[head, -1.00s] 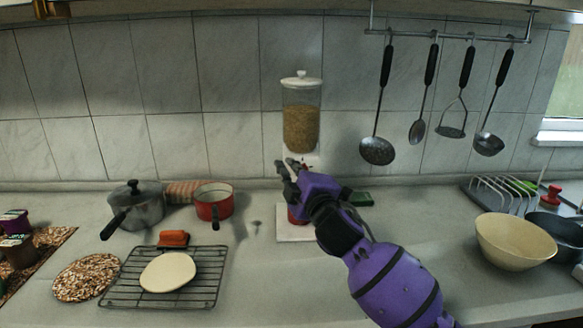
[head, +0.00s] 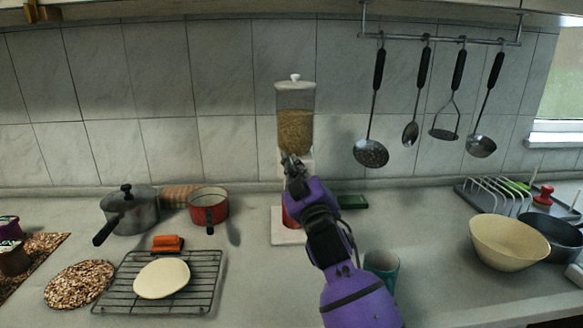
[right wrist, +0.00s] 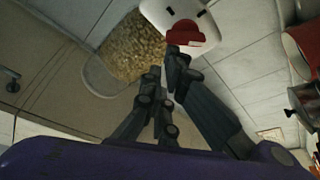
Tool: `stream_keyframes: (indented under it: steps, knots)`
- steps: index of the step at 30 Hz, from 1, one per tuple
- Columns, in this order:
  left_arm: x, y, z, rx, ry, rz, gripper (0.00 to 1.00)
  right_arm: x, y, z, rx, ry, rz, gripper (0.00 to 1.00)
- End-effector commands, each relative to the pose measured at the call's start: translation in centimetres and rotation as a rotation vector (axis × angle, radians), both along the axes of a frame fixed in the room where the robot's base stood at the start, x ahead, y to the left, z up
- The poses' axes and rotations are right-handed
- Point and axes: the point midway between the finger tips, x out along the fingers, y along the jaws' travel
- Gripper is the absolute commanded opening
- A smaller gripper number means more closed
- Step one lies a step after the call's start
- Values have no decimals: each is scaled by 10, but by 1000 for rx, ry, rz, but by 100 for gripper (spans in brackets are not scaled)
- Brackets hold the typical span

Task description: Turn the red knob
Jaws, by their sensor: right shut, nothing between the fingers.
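The red knob (right wrist: 186,33) sits on the white front of the grain dispenser; the right wrist view shows it just beyond my fingertips. The dispenser (head: 296,133) is a clear, lidded canister of grain on a white stand against the tiled wall. My right gripper (head: 290,157) is in front of the dispenser and hides the knob in the head view. In the right wrist view its fingers (right wrist: 163,68) are shut and empty, close to the knob; contact cannot be told. My left gripper is not in view.
A red vessel (head: 287,218) stands on the dispenser's base, partly hidden by my arm. A teal cup (head: 381,264) is beside my forearm. Pots and a wire rack (head: 205,270) are left; a cream bowl (head: 509,243) is right. Utensils hang at upper right.

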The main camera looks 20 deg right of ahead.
Motion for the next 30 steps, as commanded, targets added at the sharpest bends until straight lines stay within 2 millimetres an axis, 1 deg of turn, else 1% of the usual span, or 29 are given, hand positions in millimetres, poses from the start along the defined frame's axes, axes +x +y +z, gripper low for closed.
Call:
stream_keyframes:
  steps: [3, 12, 21, 30]
  knots:
    - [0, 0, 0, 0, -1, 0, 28, -1, -3, 0, 90, -22, 0, 0]
    - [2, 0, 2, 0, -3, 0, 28, -3, -11, 1, 281, -79, -1, 0]
    - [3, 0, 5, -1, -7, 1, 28, -5, -16, 0, 417, -118, -1, 0]
    - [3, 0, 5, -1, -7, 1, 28, -6, -21, -1, 504, -143, -1, 0]
